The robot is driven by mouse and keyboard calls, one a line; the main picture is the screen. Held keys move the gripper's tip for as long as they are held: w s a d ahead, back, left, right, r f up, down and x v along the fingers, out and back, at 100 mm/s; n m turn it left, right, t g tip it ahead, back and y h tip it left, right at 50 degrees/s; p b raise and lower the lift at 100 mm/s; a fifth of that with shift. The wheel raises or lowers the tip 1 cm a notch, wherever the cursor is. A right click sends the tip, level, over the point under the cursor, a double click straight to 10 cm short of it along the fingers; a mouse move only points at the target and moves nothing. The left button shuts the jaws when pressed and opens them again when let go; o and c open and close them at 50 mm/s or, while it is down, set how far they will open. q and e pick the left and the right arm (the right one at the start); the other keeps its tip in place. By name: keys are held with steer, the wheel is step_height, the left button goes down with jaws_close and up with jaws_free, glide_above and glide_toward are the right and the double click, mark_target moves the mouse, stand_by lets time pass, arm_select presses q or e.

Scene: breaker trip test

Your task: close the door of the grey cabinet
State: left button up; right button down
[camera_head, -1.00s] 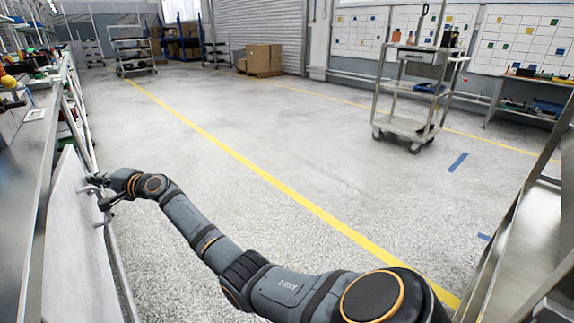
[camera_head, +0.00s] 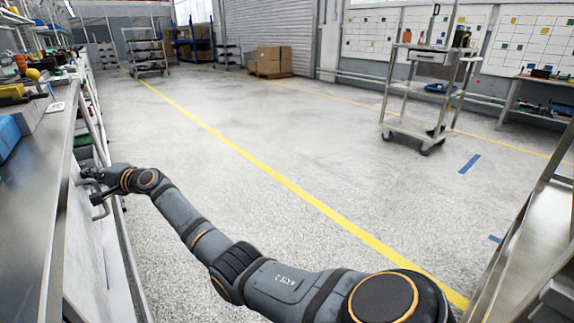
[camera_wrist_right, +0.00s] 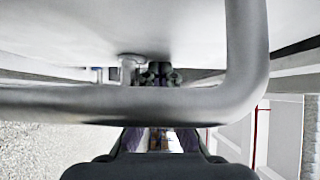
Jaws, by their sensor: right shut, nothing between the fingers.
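The grey cabinet's door (camera_head: 88,255) is a pale flat panel at the lower left of the head view, close along the front of the bench. Its bent bar handle (camera_head: 100,211) stands out from the panel. The handle (camera_wrist_right: 130,104) crosses the right wrist view, with the pale door face (camera_wrist_right: 160,28) above it. My right gripper (camera_head: 90,186) is at the handle and shut, with nothing held between its fingers. Whether it touches the handle or door is unclear. The door's latch edge is hidden. My left gripper is out of view.
A long metal bench (camera_head: 30,205) runs along the left, with a blue box (camera_head: 8,138) and small items on it. A metal trolley (camera_head: 425,85) stands at the upper right. A metal frame edge is at the lower right. The middle floor is open.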

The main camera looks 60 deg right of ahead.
steer(key=shift+w+a, duration=0.15)
steer(key=shift+a+r, duration=0.15)
steer(key=shift+a, duration=0.15)
steer(key=shift+a+r, duration=0.2)
steer(key=shift+a, duration=0.1)
stand_by(0.7)
steer(key=shift+s+d+f, duration=0.1)
steer(key=shift+s+f, duration=0.15)
steer(key=v, duration=1.1)
steer(key=shift+s+d, duration=0.15)
steer(key=shift+d, duration=0.3)
steer(key=shift+f, duration=0.1)
